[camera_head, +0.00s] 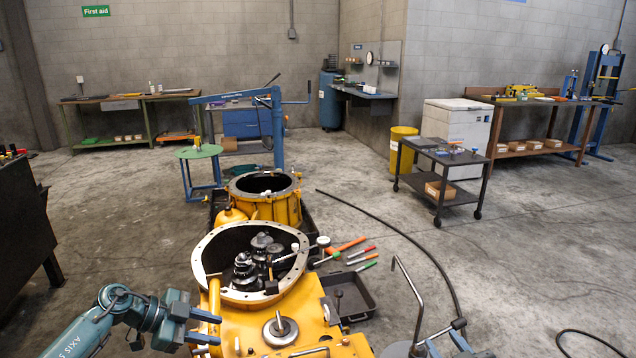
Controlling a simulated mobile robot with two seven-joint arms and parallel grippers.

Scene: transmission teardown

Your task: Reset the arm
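My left gripper (214,327) is at the lower left, its two teal fingers pointing right. The housing's round opening shows dark gears and shafts (246,268) standing inside. My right gripper cannot be made out in the view.
A second yellow housing (290,209) stands behind. Hand tools (350,244) and a black tray (348,296) lie right of the front housing. A bent metal rod (414,292) and a black hose (425,250) are further right. The floor beyond is open up to the dark cart (436,186).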

